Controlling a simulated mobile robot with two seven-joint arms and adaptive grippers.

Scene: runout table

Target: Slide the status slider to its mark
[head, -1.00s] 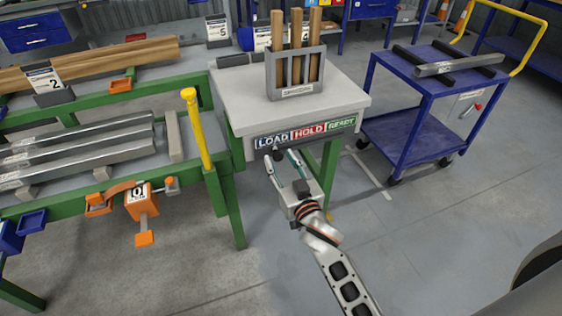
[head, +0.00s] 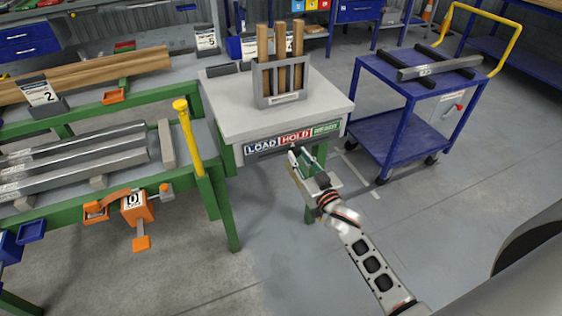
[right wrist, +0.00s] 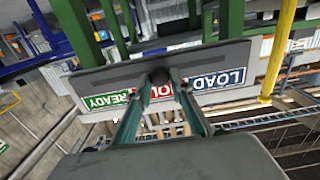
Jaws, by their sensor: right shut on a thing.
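The status slider is a dark knob (right wrist: 160,77) on a grey strip (head: 264,155) along the front edge of a white-topped stand. The strip carries a blue LOAD label (head: 262,146), a red HOLD label (head: 296,137) and a green READY label (head: 326,129). The knob is in front of the HOLD label and covers part of it in the right wrist view. My right gripper (head: 299,153) is shut on the knob, its two fingers on either side of it. Which label is the mark cannot be told. My left gripper is not in view.
On the stand (head: 235,118) a grey rack (head: 260,82) holds wooden bars. A yellow-capped post (head: 186,130) and a green-framed bench are to the left. A blue cart (head: 408,135) stands to the right. The floor in front is clear.

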